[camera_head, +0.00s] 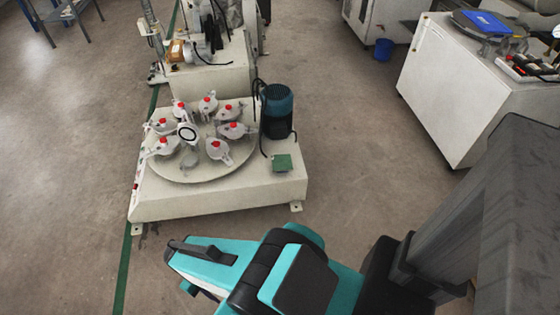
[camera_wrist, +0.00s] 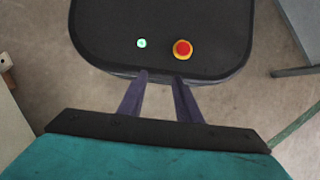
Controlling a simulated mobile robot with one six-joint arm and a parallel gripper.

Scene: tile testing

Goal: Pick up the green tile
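The green tile (camera_head: 283,162) is a small, flat, dark green square. It lies on the front right part of the pale machine's top (camera_head: 230,200), just below the blue-grey motor, in the head view. The tile does not show in the wrist view. My gripper (camera_wrist: 161,76) shows in the wrist view with two dark purple fingers apart and nothing between them. In the head view my teal and black arm is in the lower middle, well short of the tile; its fingers cannot be made out there.
A round plate (camera_head: 190,175) with several red-topped clamps stands left of the tile. A dark blue-grey motor (camera_head: 277,112) rises just behind it. A white cabinet (camera_head: 450,90) is at the right. The floor between is clear. The wrist view shows a black panel with a red button (camera_wrist: 182,49).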

